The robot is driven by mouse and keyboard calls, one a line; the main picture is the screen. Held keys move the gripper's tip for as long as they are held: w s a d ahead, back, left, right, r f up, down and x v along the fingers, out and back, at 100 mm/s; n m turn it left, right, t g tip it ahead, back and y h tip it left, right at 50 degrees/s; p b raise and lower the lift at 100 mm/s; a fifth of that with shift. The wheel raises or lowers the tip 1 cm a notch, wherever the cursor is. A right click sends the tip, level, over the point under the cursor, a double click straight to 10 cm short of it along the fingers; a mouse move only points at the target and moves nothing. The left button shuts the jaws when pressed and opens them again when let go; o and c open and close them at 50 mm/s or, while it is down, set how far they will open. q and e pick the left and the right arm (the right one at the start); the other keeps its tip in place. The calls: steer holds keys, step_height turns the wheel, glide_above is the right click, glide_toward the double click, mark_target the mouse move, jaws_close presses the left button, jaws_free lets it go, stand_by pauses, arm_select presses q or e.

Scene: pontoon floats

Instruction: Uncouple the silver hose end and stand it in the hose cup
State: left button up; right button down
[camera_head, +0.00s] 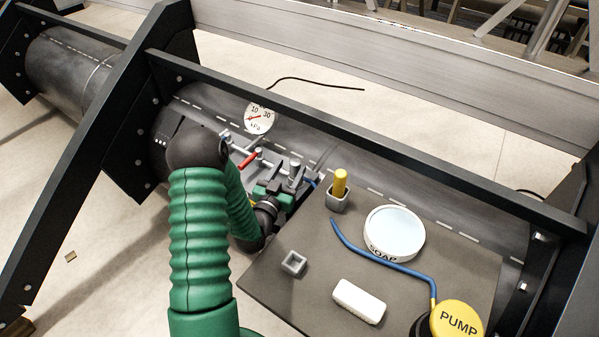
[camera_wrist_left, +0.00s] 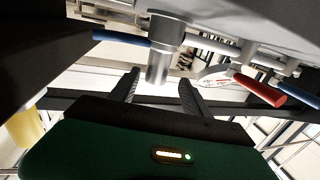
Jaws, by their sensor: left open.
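The silver hose end (camera_wrist_left: 157,66) shows as a short cylinder in the left wrist view, with a blue hose (camera_wrist_left: 121,38) joined at its side. In the head view a silver fitting (camera_head: 295,169) stands on the pipe manifold, partly hidden by my gripper. My left gripper (camera_head: 283,190) is at this fitting. Its two fingers (camera_wrist_left: 160,82) are open on either side of the cylinder's end, with gaps visible on both sides. A small empty grey square cup (camera_head: 293,262) stands on the dark board; whether it is the hose cup is not marked. My right gripper is not in view.
The dark board (camera_head: 270,285) also bears a second cup with a yellow piece (camera_head: 340,184), a soap dish (camera_head: 394,234), a white block (camera_head: 359,301) and a yellow-topped pump (camera_head: 457,319). A red lever (camera_head: 249,160) and gauge (camera_head: 259,118) are near my gripper. A dark rail (camera_head: 370,140) runs behind.

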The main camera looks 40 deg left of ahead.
arm_select(q)
steer(key=x, duration=0.4)
steer(key=b+x, duration=0.1)
steer(key=x, duration=0.1)
steer(key=shift+w+d+r, duration=0.25)
steer(key=shift+r, duration=0.1)
jaws_close()
